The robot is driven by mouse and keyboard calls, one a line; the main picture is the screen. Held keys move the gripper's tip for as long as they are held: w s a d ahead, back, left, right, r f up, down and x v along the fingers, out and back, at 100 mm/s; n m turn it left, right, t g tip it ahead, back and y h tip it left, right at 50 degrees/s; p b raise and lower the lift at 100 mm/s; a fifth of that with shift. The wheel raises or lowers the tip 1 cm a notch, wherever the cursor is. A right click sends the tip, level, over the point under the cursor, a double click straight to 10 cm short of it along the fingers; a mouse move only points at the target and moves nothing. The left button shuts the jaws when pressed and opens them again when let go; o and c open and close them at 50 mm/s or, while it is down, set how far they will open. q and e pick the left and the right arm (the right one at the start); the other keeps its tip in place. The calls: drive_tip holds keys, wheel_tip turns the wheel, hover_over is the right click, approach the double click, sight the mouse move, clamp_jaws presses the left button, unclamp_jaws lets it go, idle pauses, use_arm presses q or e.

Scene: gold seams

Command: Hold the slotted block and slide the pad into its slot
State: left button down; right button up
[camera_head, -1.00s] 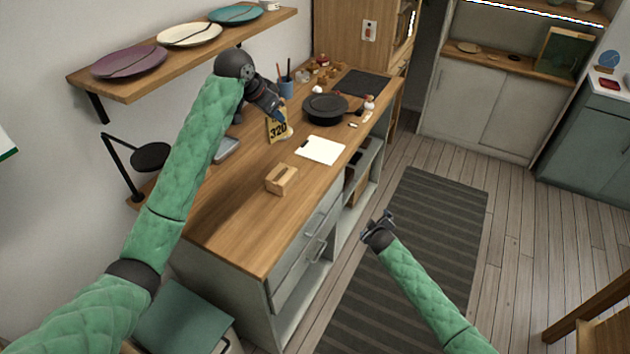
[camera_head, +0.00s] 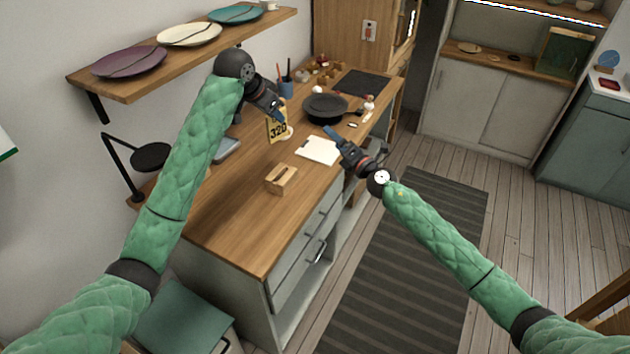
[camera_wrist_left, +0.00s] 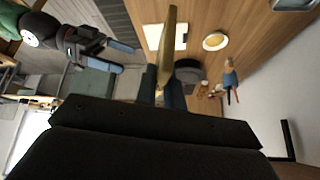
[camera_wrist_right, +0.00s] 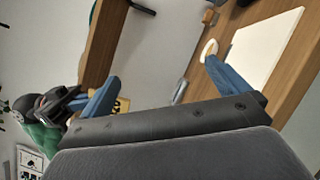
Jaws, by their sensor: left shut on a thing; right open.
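The slotted block (camera_head: 282,180) is a light wooden block with a dark slot in its top, standing on the wooden counter. My left gripper (camera_head: 277,116) is shut on the pad (camera_head: 278,130), a thin yellow piece marked 320, and holds it upright above the counter, beyond the block. The left wrist view shows the pad (camera_wrist_left: 167,45) nearly edge-on between the blue fingers. My right gripper (camera_head: 338,138) is open and empty above the far right corner of the white sheet, apart from pad and block. Its spread blue fingers show in the right wrist view (camera_wrist_right: 160,88).
A white sheet (camera_head: 316,151) lies beyond the block. A cream ring-like item (camera_wrist_left: 215,41) lies near it. A black pan (camera_head: 325,107) and a blue cup of pens (camera_head: 286,88) stand farther back. A shelf with plates (camera_head: 188,35) overhangs the left. The counter's near end is clear.

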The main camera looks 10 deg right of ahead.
drive_tip(key=s+a+f+n+g+y, duration=0.25)
drive_tip(key=s+a+n+g, duration=0.35)
drive_tip(key=n, duration=0.4)
drive_tip(key=n+g+h, duration=0.2)
drive_tip(key=n+g, duration=0.1)
drive_tip(key=n, duration=0.2)
approach(291, 180)
drive_tip(key=shift+w+a+r+y, duration=0.25)
drive_tip(key=shift+w, duration=0.2)
drive_tip(key=shift+s+f+n, duration=0.2)
drive_tip(key=shift+f+n, duration=0.2)
drive_tip(key=shift+n, duration=0.1)
drive_tip(key=x, duration=1.2)
drive_tip(key=shift+f, duration=0.1)
drive_tip(key=c, duration=1)
use_arm(q)
drive_tip(key=shift+w+f+n+y, duration=0.1)
drive_tip(key=shift+f+n+y, duration=0.25)
drive_tip(key=shift+f+n, duration=0.9)
drive_tip(key=shift+f+n+y, duration=0.35)
drive_tip(key=shift+f+n, duration=0.4)
drive_tip(key=shift+f, duration=0.85)
